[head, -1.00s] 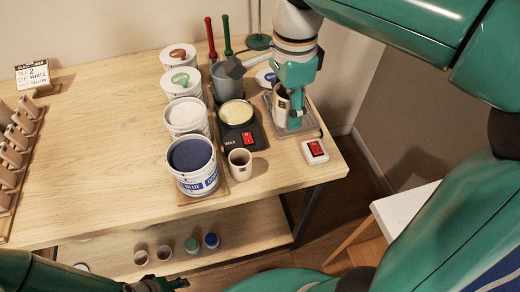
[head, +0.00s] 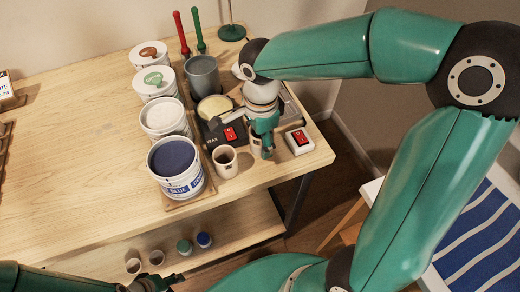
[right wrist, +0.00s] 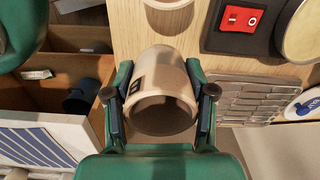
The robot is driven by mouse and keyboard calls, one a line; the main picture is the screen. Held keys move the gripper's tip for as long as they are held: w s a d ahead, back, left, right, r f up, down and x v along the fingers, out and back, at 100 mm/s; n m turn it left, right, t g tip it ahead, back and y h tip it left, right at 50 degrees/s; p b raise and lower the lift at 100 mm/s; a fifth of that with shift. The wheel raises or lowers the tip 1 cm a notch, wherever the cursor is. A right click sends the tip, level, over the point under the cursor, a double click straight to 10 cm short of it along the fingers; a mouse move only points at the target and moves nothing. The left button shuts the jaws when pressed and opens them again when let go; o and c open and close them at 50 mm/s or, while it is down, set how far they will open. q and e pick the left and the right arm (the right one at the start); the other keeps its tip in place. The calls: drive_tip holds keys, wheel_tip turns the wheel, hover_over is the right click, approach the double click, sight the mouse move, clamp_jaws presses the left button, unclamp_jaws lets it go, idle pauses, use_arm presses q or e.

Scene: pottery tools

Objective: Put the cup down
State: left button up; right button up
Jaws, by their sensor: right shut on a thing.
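My right gripper (head: 264,142) is shut on a beige cup (head: 256,146), near the front right corner of the wooden table (head: 100,120). In the right wrist view the cup (right wrist: 160,92) sits between the two fingers (right wrist: 160,100), its open mouth toward the camera and a small dark mark on its side. I cannot tell whether its base touches the table. A second, similar cup (head: 225,161) stands on the table just left of the held one. My left gripper (head: 156,284) is low in the head view, dark and small, away from the table top.
A white box with a red switch (head: 298,140) is close right of the held cup. The wax warmer (head: 214,128) and grey tray (head: 291,106) lie behind. A blue paint tub (head: 177,167) stands left. The table's left part is clear. Small pots sit on the shelf below.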

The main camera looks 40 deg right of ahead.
sight(260, 159)
drive_tip(key=shift+f, duration=2.15)
drive_tip(key=shift+f, duration=0.2)
drive_tip(key=o, duration=1.2)
drive_tip(key=shift+r, duration=0.1)
wheel_tip(260, 159, up, 12)
drive_tip(key=shift+s+r, duration=0.1)
